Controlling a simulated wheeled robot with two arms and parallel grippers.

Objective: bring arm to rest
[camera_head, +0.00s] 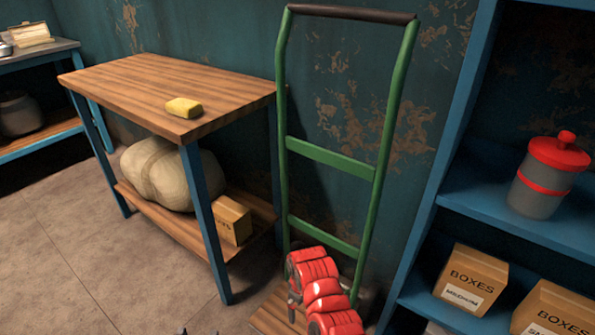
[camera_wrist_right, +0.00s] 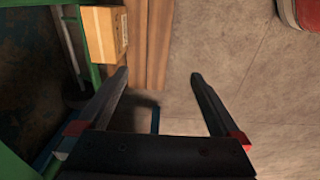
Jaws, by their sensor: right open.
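The dark fingertips of my right gripper (camera_head: 199,332) just show at the bottom edge of the head view, over the floor in front of the wooden table. In the right wrist view my right gripper (camera_wrist_right: 157,78) has its two fingers wide apart, with nothing between them. Behind the fingers lie a wooden board (camera_wrist_right: 150,45) and the grey floor (camera_wrist_right: 225,60). The rest of my right arm is out of the head view. My left gripper is in neither view.
Blue shelving (camera_head: 500,210) is right. Floor at left is clear.

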